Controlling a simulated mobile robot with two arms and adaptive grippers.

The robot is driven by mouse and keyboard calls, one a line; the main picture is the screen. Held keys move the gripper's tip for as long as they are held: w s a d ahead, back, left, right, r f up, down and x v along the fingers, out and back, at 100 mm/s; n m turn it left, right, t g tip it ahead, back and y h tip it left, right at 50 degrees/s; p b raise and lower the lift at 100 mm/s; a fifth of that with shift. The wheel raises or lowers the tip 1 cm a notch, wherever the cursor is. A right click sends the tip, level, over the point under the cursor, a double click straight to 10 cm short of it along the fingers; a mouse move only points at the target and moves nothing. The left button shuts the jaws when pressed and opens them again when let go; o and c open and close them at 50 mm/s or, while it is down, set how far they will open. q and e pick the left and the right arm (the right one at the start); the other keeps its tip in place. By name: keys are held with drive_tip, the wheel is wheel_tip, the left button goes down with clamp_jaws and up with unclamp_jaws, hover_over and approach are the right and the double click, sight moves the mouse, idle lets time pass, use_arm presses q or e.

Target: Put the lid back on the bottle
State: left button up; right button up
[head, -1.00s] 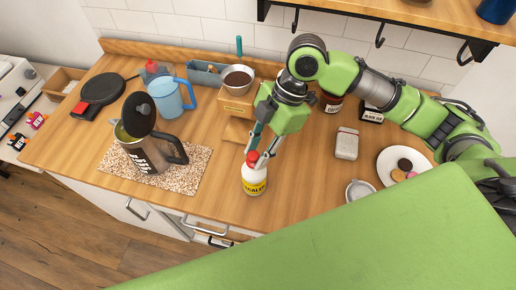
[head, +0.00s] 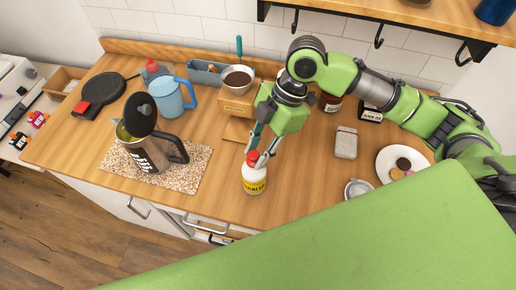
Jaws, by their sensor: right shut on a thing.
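A white bottle (head: 254,183) with a yellow label stands upright near the front edge of the wooden counter. Its red lid (head: 252,156) is at the bottle's mouth; I cannot tell whether it is seated or only held there. My right gripper (head: 259,160) reaches down from above and is shut on the red lid, with its fingers partly covering the lid's right side. My left gripper is not in view.
A dark jug (head: 150,155) stands on a speckled mat (head: 187,178) to the left. A wooden stand with a bowl (head: 238,78) is behind the bottle. A white container (head: 346,143) and plate (head: 386,161) are to the right.

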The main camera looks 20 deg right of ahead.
idle(0.3)
drive_tip(key=o, duration=1.3)
drive_tip(key=shift+r+p, duration=2.55)
drive_tip(key=shift+p, duration=0.3)
drive_tip(key=shift+r+p, duration=0.45)
drive_tip(key=shift+r, duration=0.5)
drive_tip(key=shift+c, duration=0.4)
clamp_jaws()
